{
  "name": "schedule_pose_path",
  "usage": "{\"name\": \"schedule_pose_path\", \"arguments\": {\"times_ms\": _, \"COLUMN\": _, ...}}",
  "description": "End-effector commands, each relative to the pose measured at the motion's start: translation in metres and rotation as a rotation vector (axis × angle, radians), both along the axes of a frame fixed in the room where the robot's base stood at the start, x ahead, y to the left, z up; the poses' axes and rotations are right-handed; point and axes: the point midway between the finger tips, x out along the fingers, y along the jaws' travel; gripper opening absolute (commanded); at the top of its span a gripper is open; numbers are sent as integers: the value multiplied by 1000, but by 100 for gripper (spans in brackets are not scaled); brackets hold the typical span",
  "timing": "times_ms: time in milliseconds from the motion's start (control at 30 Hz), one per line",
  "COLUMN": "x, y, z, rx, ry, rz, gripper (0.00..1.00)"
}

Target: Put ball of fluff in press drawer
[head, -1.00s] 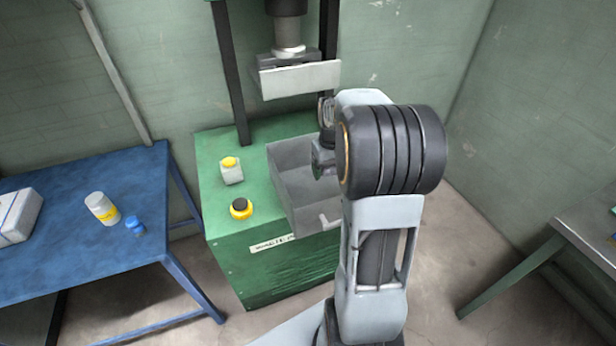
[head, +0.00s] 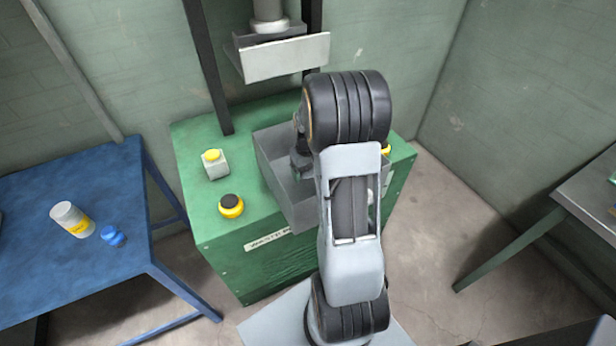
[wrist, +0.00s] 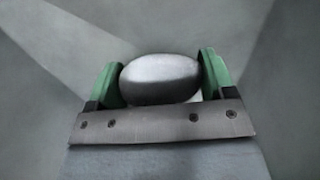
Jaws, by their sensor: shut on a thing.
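The ball of fluff (wrist: 160,78) is a smooth-looking, pale grey oval in the wrist view, between the two green fingers of my gripper (wrist: 161,76). My gripper is shut on it. Grey walls, which look like the drawer's inside, surround it in that view. In the head view the press drawer (head: 268,158) is an open grey box pulled out of the green press (head: 200,140). My wrist reaches down into or just over the drawer. My arm hides the fingers, the ball and much of the drawer there.
The press plate (head: 285,58) hangs above and behind the drawer. A yellow-topped button box (head: 215,165) and a yellow-and-black knob (head: 231,206) sit on the press top. A blue table (head: 60,190) at left holds a white bottle (head: 72,219) and a blue item (head: 113,236). A grey table (head: 595,190) stands right.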

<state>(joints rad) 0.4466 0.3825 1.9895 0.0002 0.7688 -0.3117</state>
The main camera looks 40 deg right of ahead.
Motion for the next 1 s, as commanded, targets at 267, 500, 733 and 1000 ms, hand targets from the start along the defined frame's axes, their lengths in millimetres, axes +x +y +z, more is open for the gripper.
{"name": "schedule_pose_path", "arguments": {"times_ms": 267, "x": -1, "y": 0, "z": -29, "rx": 1, "ry": 2, "rz": -1, "gripper": 53}}
{"name": "schedule_pose_path", "arguments": {"times_ms": 500, "x": 0, "y": 0, "z": -30, "rx": 0, "ry": 0, "rz": -1, "gripper": 53}}
{"name": "schedule_pose_path", "arguments": {"times_ms": 733, "x": 0, "y": 0, "z": -32, "rx": 0, "ry": 0, "rz": -1, "gripper": 86}}
{"name": "schedule_pose_path", "arguments": {"times_ms": 1000, "x": 0, "y": 0, "z": -32, "rx": 0, "ry": 1, "rz": -1, "gripper": 100}}
